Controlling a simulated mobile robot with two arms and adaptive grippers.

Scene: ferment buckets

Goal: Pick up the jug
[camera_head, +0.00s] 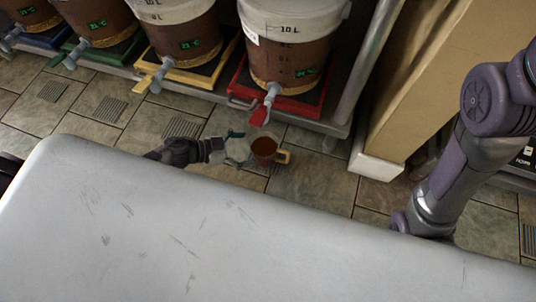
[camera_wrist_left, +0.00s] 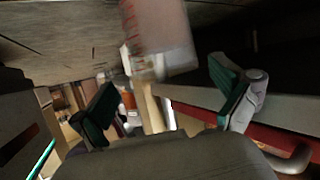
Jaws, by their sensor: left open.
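The jug (camera_head: 265,148) is a small cup-like vessel with a reddish-brown look and a yellow handle on its right side. It is low, in front of the red-trayed bucket, with its tap above. My left gripper (camera_head: 238,150) is just left of the jug, open, pointing at it. In the left wrist view the two fingers with green pads (camera_wrist_left: 168,103) are spread wide. A translucent vessel with red markings, apparently the jug (camera_wrist_left: 157,38), shows ahead in the gap between them, not clasped. My right arm comes in at the right; its gripper is hidden behind the table edge.
Several brown buckets with taps stand on a shelf at the back, on coloured trays; the red tray (camera_head: 240,84) is nearest the jug. A grey table (camera_head: 200,230) fills the foreground. A metal post (camera_head: 369,65) and a tan block (camera_head: 420,80) stand right of the shelf.

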